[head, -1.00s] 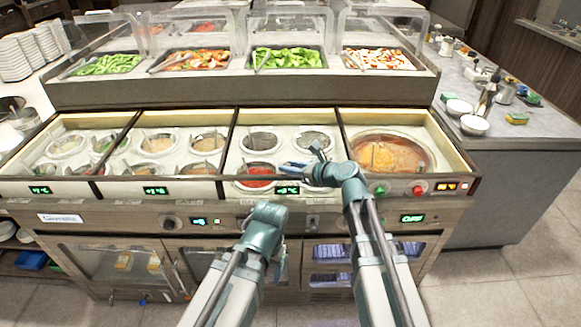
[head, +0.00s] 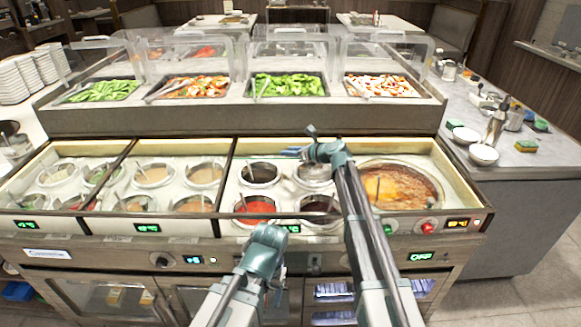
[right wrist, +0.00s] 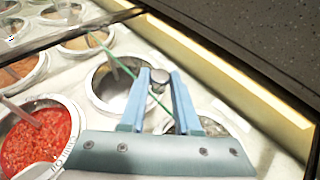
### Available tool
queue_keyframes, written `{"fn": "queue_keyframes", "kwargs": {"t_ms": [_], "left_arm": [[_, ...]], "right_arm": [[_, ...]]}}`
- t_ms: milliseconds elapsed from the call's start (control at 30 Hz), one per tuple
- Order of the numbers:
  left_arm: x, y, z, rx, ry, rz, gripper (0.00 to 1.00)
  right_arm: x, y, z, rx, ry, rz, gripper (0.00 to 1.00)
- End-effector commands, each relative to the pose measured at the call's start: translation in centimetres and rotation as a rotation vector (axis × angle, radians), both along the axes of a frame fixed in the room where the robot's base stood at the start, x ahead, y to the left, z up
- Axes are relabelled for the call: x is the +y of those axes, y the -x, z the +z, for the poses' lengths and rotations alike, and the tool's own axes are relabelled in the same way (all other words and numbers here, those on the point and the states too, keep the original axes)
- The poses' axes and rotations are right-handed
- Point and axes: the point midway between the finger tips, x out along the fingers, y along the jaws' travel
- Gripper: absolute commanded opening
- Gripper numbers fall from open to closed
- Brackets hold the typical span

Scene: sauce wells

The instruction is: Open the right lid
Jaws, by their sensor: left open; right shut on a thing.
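The right lid (right wrist: 121,66) is clear, and its thin green edge crosses the right wrist view over the sauce wells. A round grey knob (right wrist: 158,78) sits between the blue fingers of my right gripper (right wrist: 156,82), which is shut on it. In the head view my right gripper (head: 292,152) is at the back of the middle-right section, above its rear wells. The lid is hard to make out there. My left gripper (head: 277,284) hangs empty in front of the counter, low in the picture; its fingers are partly hidden.
A well of red sauce (head: 252,207) and a metal well (head: 260,172) lie below my right gripper. A large round pan of orange-brown soup (head: 405,190) is to the right. Salad trays (head: 288,84) under clear guards stand behind a dark raised ledge (head: 200,121).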

Motion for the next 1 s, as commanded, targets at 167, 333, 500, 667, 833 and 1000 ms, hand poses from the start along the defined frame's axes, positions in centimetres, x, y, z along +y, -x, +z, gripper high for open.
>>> {"fn": "queue_keyframes", "kwargs": {"t_ms": [167,333,500,667,833,1000], "left_arm": [[0.0,0.0,0.0,0.0,0.0,0.0,0.69],[0.0,0.0,0.0,0.0,0.0,0.0,0.69],[0.0,0.0,0.0,0.0,0.0,0.0,0.69],[0.0,0.0,0.0,0.0,0.0,0.0,0.69],[0.0,0.0,0.0,0.0,0.0,0.0,0.69],[0.0,0.0,0.0,0.0,0.0,0.0,0.69]], "right_arm": [[-0.1,-5.7,0.0,-0.001,0.001,-0.001,0.0],[-0.1,-8.8,0.0,-0.001,0.001,-0.001,0.0],[-0.1,-10.4,0.0,-0.001,0.001,-0.001,0.0],[-0.1,-11.0,0.0,-0.001,0.001,-0.001,0.0],[-0.1,-11.1,0.0,-0.001,0.0,-0.001,0.0],[-0.1,-11.1,0.0,-0.001,0.0,-0.001,0.0]]}}
